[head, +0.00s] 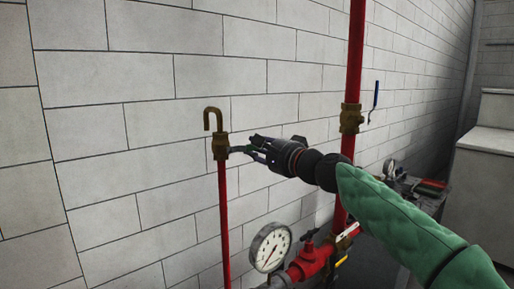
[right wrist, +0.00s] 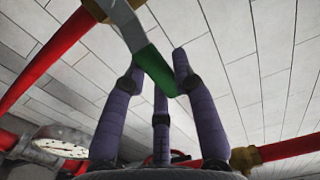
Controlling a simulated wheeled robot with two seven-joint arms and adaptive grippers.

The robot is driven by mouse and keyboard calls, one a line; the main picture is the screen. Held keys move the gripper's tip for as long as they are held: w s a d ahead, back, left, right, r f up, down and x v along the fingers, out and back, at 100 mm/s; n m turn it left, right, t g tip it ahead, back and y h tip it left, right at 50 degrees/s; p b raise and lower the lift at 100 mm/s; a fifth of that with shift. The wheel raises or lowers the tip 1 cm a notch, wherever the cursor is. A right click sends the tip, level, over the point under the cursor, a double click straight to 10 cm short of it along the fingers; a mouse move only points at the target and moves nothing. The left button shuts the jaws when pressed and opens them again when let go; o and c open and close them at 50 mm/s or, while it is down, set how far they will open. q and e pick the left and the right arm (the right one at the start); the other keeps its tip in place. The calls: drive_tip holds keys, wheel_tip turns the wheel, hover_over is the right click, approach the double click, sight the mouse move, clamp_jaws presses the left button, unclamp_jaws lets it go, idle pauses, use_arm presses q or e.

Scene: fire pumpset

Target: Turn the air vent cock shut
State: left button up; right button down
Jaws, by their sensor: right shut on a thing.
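The air vent cock (head: 221,146) is a brass valve on top of a thin red vertical pipe, with a hooked brass outlet above it. Its lever, with a green grip (head: 240,149), points out to the right, roughly across the pipe. My right gripper (head: 252,150) is shut on this green lever from the right. In the right wrist view the green grip (right wrist: 157,72) lies between the purple fingers, and the bare metal part (right wrist: 127,24) runs up to the brass body (right wrist: 97,8). My left gripper is not in view.
A thicker red pipe (head: 355,60) with a brass valve (head: 351,118) and blue lever (head: 375,95) stands behind my right arm. A pressure gauge (head: 270,248) and red fittings (head: 312,259) are below. The block wall (head: 110,130) is close behind the cock.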

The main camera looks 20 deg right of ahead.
drive_tip(key=shift+f, duration=0.1)
idle(0.3)
drive_tip(key=c, duration=1)
unclamp_jaws()
drive_tip(key=shift+o, duration=0.2)
drive_tip(key=v, duration=1.2)
